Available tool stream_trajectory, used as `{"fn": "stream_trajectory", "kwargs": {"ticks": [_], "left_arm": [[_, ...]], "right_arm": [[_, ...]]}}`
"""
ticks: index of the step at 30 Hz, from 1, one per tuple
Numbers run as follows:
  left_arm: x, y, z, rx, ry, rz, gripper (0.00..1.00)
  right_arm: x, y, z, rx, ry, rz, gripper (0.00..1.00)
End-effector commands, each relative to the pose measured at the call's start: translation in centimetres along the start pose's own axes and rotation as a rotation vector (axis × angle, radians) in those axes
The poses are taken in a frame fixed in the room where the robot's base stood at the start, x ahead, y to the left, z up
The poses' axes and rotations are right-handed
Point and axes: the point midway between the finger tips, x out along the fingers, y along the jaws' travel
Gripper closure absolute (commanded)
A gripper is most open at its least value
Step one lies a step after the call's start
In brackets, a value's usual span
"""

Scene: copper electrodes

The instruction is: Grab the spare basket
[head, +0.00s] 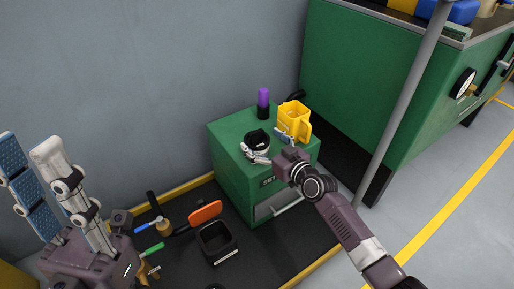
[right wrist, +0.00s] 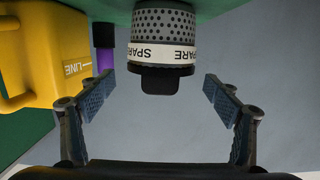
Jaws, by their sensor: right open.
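The spare basket (right wrist: 164,35) is a grey perforated cylinder with a white band reading "SPARE" and a black part at its end. In the head view it shows as a small black and white thing (head: 257,138) on top of the green cabinet (head: 229,143). My right gripper (head: 269,148) is open at the cabinet's front edge, close before the basket. In the right wrist view the fingers of this gripper (right wrist: 158,83) are spread wide, with the basket centred ahead and nothing between the pads. My left gripper (head: 27,143) is open and empty at the far left.
A yellow jug (head: 293,120) marked "LINE" stands close right of the basket, with a purple cylinder (head: 263,102) behind. Below left are a black bin (head: 217,243), an orange paddle (head: 205,211) and brushes. A grey pole (head: 408,90) and large green tank (head: 385,70) stand right.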

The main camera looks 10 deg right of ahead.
Motion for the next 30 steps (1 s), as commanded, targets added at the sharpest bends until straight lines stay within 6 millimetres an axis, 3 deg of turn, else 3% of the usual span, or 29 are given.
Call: {"fn": "stream_trajectory", "kwargs": {"ticks": [1,6,14,27,30], "left_arm": [[-1.2,0.0,0.2,0.000,0.000,0.000,0.71],[-1.4,0.0,0.4,0.000,-0.002,0.000,0.71],[-1.4,0.0,0.4,0.001,-0.004,0.000,0.71],[-1.4,0.0,0.4,0.000,-0.005,0.000,0.71],[-1.4,0.0,0.4,0.000,-0.005,0.000,0.71]], "right_arm": [[1.2,-0.1,0.5,0.004,0.005,-0.001,0.18],[2.7,-0.1,0.3,0.003,0.002,-0.001,0.18],[2.9,-0.1,0.1,0.002,0.001,-0.001,0.18],[2.9,0.0,0.1,0.001,0.001,0.000,0.65],[2.9,0.0,0.1,0.001,0.003,0.000,0.67]]}}
